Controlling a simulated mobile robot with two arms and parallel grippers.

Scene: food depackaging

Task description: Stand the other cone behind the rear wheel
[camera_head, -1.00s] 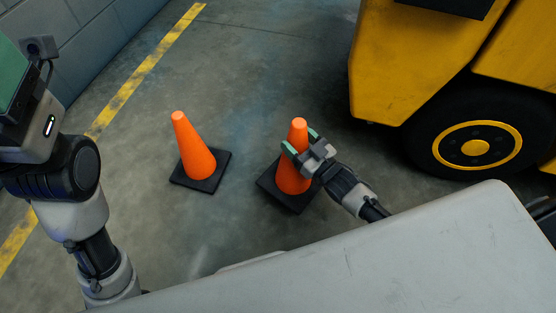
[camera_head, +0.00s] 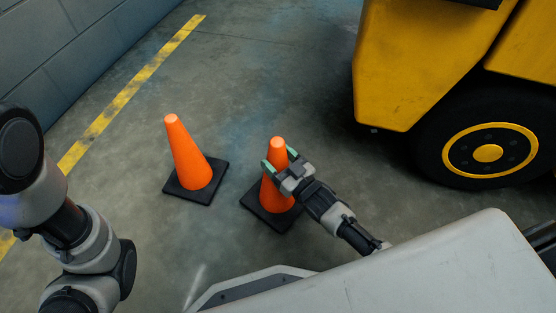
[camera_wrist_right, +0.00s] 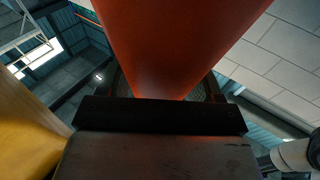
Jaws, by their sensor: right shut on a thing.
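My right gripper (camera_head: 279,163) is shut on the right orange cone (camera_head: 277,190), gripping its upper part from the right. This cone has a black square base and looks about upright; whether the base touches the floor I cannot tell. In the right wrist view the cone's orange body (camera_wrist_right: 175,40) fills the space between the fingers. A second orange cone (camera_head: 188,153) stands upright on its black base to the left, apart from the held one. The wheel (camera_head: 489,153) of a yellow vehicle, black with a yellow rim, is at the right. My left gripper is out of view; only its arm shows.
The yellow vehicle body (camera_head: 410,60) overhangs the floor at upper right. Bare concrete floor (camera_head: 270,70) lies between the cones and the vehicle. A yellow floor line (camera_head: 130,90) and a grey block wall (camera_head: 70,50) run along the left.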

